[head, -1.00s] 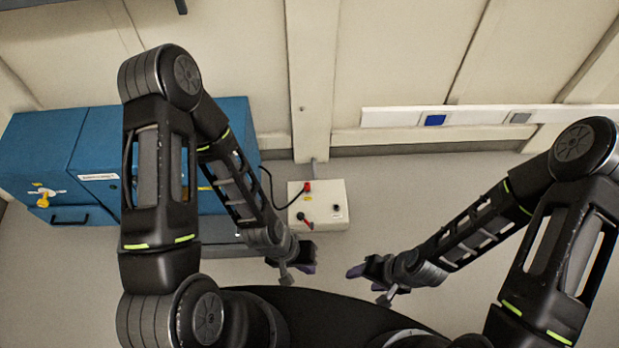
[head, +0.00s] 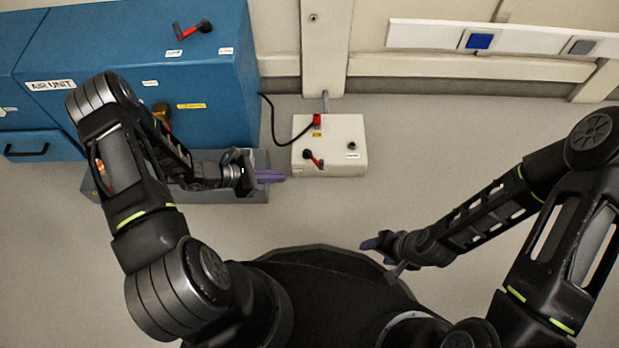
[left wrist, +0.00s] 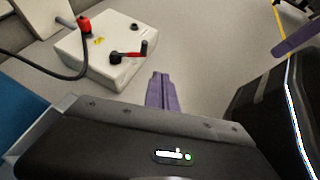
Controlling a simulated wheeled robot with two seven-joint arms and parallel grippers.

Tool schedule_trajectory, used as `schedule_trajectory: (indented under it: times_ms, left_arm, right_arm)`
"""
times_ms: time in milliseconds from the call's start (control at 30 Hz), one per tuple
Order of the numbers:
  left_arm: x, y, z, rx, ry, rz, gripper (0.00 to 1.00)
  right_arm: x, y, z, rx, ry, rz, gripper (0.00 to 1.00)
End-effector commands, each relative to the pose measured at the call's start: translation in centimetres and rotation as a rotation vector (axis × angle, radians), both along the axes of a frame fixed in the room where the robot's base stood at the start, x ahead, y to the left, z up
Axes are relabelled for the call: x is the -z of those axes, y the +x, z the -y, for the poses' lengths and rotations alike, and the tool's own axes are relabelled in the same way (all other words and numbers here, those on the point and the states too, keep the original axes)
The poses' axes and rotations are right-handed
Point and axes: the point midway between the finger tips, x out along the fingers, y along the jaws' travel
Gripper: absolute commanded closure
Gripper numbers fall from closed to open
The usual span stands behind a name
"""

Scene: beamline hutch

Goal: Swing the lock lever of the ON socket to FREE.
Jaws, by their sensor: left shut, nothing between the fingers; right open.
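A white box (head: 335,165) sits on the floor by the wall post. It carries a red plug (head: 317,120) with a black cable, a dark socket (head: 351,146), and a small lever with a black pivot and red arm (head: 314,159). The box labels are too small to read, so I cannot tell which socket is ON. The lever also shows in the left wrist view (left wrist: 131,55). My left gripper (head: 270,177) is shut and empty, just left of the box and apart from the lever. My right gripper (head: 376,243) is open and empty, in front of the box to the right.
A blue air unit (head: 190,90) stands at the left, with a red-and-black lever (head: 193,30) on top. A grey low block (head: 225,195) lies before it. The cable (head: 275,125) runs from the unit to the plug. Floor right of the box is clear.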

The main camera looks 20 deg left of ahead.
Motion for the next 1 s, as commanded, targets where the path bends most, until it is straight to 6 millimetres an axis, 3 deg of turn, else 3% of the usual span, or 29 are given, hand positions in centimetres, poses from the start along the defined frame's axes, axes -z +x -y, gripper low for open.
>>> schedule_trajectory:
  times_ms: [33,133,500,767,1000]
  left_arm:
    - [1.3,0.8,-1.1,-0.045,-0.015,0.013,1.0]
    - [1.2,1.7,-2.2,-0.097,-0.035,0.029,1.0]
    - [0.9,1.8,-2.3,-0.105,-0.039,0.033,1.0]
    - [2.1,2.8,-1.1,-0.103,-0.038,0.032,1.0]
    - [4.4,5.2,1.9,-0.099,-0.04,0.034,1.0]
  right_arm:
    - [1.5,0.1,0.0,0.002,0.0,0.002,0.41]
    - [1.7,0.2,0.1,0.003,-0.002,0.005,0.41]
    - [1.5,0.2,0.1,0.003,-0.002,0.005,0.41]
    - [2.5,0.3,0.1,0.004,-0.002,0.008,0.41]
    - [4.2,0.6,0.1,0.007,0.0,0.011,0.41]
